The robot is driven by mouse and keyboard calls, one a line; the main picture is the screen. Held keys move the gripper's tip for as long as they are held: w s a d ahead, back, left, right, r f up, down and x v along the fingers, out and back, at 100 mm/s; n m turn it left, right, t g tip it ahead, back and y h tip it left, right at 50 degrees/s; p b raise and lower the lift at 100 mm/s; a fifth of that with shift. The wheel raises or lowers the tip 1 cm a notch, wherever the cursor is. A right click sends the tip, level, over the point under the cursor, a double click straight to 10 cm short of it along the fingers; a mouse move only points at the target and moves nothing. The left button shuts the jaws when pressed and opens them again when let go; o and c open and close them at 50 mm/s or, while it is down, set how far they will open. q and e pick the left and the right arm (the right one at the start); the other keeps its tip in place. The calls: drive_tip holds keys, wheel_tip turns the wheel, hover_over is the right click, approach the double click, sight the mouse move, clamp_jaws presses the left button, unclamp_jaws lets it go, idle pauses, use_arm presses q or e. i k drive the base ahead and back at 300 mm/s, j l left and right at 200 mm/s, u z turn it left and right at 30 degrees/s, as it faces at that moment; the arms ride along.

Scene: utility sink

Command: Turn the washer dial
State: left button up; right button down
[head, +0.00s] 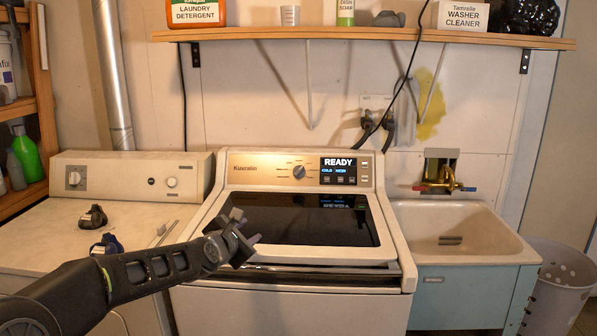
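The washer (292,277) stands in the middle with its dark glass lid shut. Its round silver dial (299,172) sits on the back control panel, left of a lit display (339,165) that reads READY. My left gripper (247,228) reaches in from the lower left, over the front left part of the lid. It is below and left of the dial and apart from it. Its two fingers look spread, with nothing between them. My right gripper is not in view.
A dryer (130,165) with its own knobs stands at left, with small dark items on top. A utility sink (450,235) with a brass faucet is at right. A wooden shelf (360,34) holds detergent and a washer cleaner box. The space before the washer panel is clear.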

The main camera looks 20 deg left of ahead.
sight(298, 170)
drive_tip(key=i+j, duration=0.1)
drive_tip(key=i, duration=1.4)
